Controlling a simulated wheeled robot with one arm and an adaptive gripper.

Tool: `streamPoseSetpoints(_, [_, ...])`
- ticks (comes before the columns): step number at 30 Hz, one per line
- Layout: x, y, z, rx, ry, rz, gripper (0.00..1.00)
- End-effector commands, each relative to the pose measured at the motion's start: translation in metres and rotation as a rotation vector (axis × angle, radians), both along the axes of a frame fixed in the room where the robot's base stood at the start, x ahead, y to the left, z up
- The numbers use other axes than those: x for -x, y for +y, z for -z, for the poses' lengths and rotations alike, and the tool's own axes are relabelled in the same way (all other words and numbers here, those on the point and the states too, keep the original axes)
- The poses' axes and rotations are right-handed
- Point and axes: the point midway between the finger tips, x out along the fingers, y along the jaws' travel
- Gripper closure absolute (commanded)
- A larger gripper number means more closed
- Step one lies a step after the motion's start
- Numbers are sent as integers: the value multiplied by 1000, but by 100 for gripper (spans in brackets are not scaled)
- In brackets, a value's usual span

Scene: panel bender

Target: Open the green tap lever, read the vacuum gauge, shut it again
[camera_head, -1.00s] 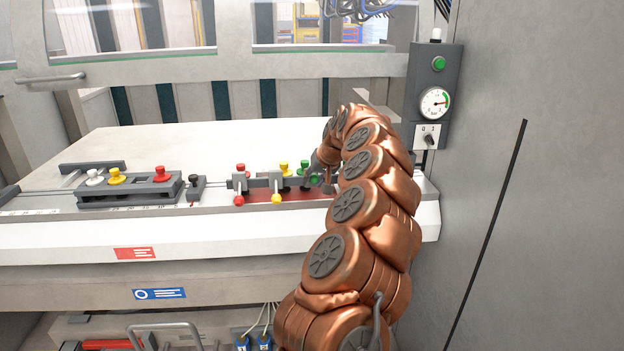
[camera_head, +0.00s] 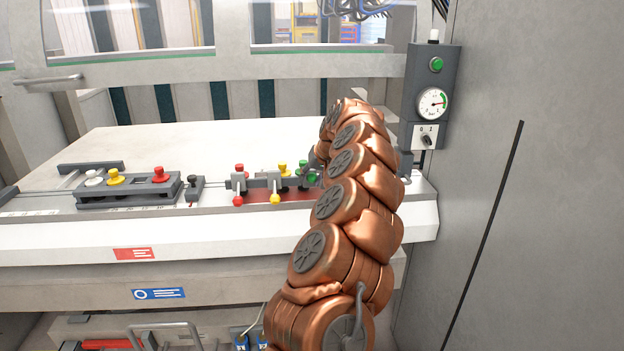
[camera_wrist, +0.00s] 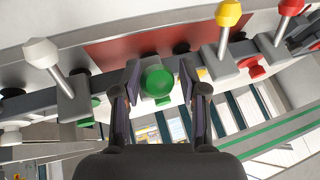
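The green tap lever's round knob (camera_wrist: 157,82) faces the wrist camera, between the two fingers of my gripper (camera_wrist: 159,88). The fingers are apart, with a visible gap on each side of the knob. In the head view the green knob (camera_head: 312,178) shows just left of my arm, higher than the red and yellow lever knobs beside it. My gripper is mostly hidden there behind my copper arm. The vacuum gauge (camera_head: 433,103) is a white dial on a grey post at the right; its scale is too small to read exactly.
In the wrist view a white lever (camera_wrist: 42,53) is on the left, yellow (camera_wrist: 228,12) and red (camera_wrist: 291,6) levers on the right. A green button (camera_head: 436,65) and a rotary switch (camera_head: 426,140) share the gauge's post. A grey wall (camera_head: 530,200) stands right.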

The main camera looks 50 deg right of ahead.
Motion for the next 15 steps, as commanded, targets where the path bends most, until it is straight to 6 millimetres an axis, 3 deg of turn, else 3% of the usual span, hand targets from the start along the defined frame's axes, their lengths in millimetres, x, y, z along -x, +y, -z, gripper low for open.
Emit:
streamPoseSetpoints(4, [1, 0, 1, -1, 1, 1, 41])
streamPoseSetpoints(15, [2, 0, -1, -1, 2, 1, 41])
